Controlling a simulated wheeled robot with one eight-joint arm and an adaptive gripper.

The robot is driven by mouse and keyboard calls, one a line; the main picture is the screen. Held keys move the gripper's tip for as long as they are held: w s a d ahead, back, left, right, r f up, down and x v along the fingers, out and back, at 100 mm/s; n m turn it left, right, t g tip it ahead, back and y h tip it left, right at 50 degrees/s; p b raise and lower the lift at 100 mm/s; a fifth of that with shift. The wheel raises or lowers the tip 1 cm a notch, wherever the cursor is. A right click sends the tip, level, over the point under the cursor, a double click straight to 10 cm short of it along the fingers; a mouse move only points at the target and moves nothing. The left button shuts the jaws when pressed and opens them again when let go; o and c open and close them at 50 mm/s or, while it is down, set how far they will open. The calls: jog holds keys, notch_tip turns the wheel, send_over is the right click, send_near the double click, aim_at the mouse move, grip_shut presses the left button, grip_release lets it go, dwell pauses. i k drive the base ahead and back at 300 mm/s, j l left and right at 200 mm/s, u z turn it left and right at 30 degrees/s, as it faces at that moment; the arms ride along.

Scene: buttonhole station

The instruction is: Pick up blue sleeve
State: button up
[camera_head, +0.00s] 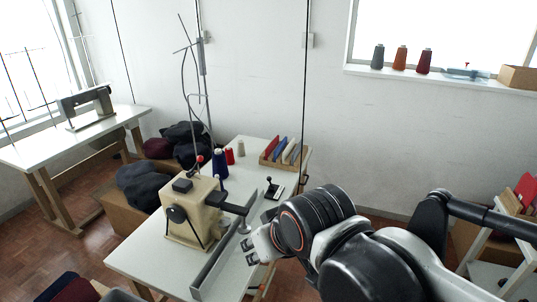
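A blue sleeve (280,149), a flat upright piece, stands in a wooden rack (293,164) at the far right end of the white sewing table. A red piece (270,147) stands on its left and pale pieces (290,153) on its right. My gripper (248,252) is at the table's right edge, beside the beige machine and well nearer than the rack. It is small and partly hidden by my wrist, so I cannot tell whether it is open. Nothing held shows between its fingers.
The beige sewing machine (196,212) stands on the white table (141,255), with a grey rail (215,268) in front. Blue, red and pale thread cones stand behind it. A small black-handled device (271,188) stands between the machine and the rack.

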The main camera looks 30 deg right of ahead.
aim_at(280, 149)
jog(key=i+l+u, duration=0.1)
jog(key=u, duration=0.3)
jog(key=i+l+u, duration=0.1)
jog(key=l+u, duration=0.15)
jog(key=u, duration=0.15)
jog(key=l+u, duration=0.2)
jog(key=u, duration=0.2)
jog(key=i+l, duration=0.1)
jog(key=l, duration=0.5)
jog(key=i+l, duration=0.1)
jog(key=l, duration=0.5)
jog(key=i+l, duration=0.1)
jog(key=l, duration=0.5)
jog(key=i+l, duration=0.1)
jog(key=l, duration=0.5)
jog(key=i+l, duration=0.1)
jog(key=l, duration=0.5)
jog(key=i+l, duration=0.1)
jog(key=l, duration=0.2)
jog(key=i+l, duration=0.1)
jog(key=l, duration=0.2)
